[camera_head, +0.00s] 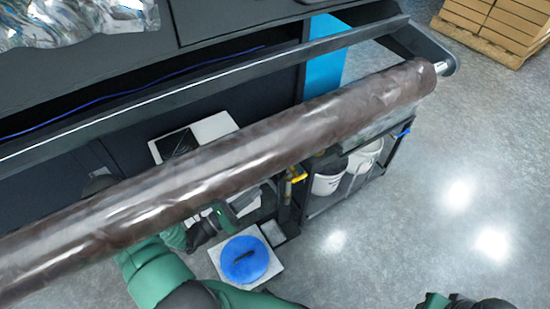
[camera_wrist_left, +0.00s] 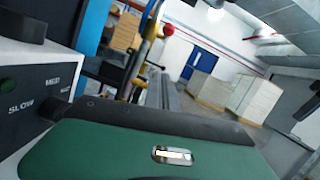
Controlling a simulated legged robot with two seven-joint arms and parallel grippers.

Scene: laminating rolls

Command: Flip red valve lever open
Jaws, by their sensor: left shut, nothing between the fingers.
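A red ball-shaped knob (camera_wrist_left: 168,30) shows in the left wrist view, beside a yellow upright part (camera_wrist_left: 148,45). I take the knob to be part of the red valve lever; the lever's position is not clear. In the head view only a small yellow piece (camera_head: 298,178) shows below the long brown roll, and I cannot make out the red lever. My left gripper (camera_head: 224,213) is below the roll, left of the yellow piece and apart from it. It is shut and empty. Its fingertips are hard to make out in the wrist view.
The brown roll (camera_head: 230,150) crosses the head view and hides part of my left arm. White buckets (camera_head: 328,178) stand on a dark frame at right. A blue round pad (camera_head: 244,259) lies on a white plate. A control box (camera_wrist_left: 30,95) is close by.

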